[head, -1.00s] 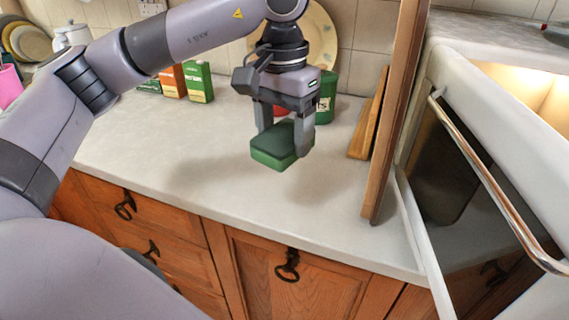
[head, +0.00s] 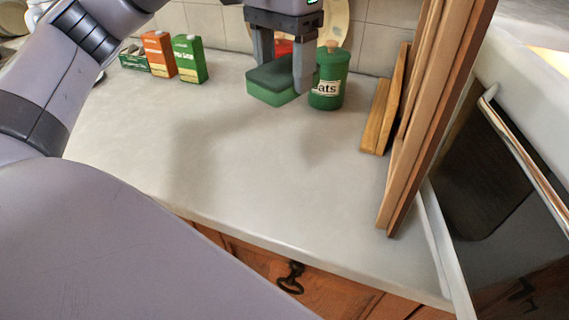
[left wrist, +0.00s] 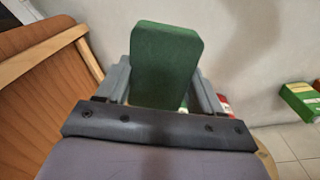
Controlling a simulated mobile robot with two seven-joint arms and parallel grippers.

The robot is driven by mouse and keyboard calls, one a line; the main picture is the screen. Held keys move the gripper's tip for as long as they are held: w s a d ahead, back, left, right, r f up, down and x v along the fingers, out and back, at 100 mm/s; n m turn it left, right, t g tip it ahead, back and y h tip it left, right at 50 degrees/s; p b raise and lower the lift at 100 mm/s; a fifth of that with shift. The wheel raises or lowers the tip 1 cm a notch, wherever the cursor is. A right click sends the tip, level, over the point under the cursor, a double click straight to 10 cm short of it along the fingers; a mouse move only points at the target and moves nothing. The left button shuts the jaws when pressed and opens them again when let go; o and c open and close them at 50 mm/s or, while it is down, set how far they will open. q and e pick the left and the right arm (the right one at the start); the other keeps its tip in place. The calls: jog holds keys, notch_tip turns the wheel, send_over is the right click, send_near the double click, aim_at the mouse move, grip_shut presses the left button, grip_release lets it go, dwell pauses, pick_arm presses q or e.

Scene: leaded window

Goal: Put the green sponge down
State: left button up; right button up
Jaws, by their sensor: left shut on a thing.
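The green sponge (head: 274,80) is a block with a darker top layer, near the back of the pale worktop (head: 250,170). My left gripper (head: 281,72) points down and is shut on the sponge, a finger on each side. In the left wrist view the sponge (left wrist: 165,62) stands out between the fingers of my left gripper (left wrist: 165,85). It appears to be held above the worktop, but the exact gap is hard to tell. My right gripper is not in view.
A green canister (head: 329,80) stands just right of the sponge, partly behind a finger. An orange carton (head: 158,54) and a green carton (head: 189,59) stand at the back left. Wooden boards (head: 385,110) lean at the right. The front middle of the worktop is clear.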

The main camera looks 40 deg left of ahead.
pick_arm(q)
jog(key=b, duration=0.2)
send_over(284, 176)
notch_tip(284, 176, down, 14)
jog(key=shift+r, duration=0.25)
notch_tip(284, 176, down, 5)
jog(key=shift+f, duration=0.1)
jog(key=shift+f, duration=0.2)
jog(key=o, duration=1.2)
jog(key=shift+r, duration=0.15)
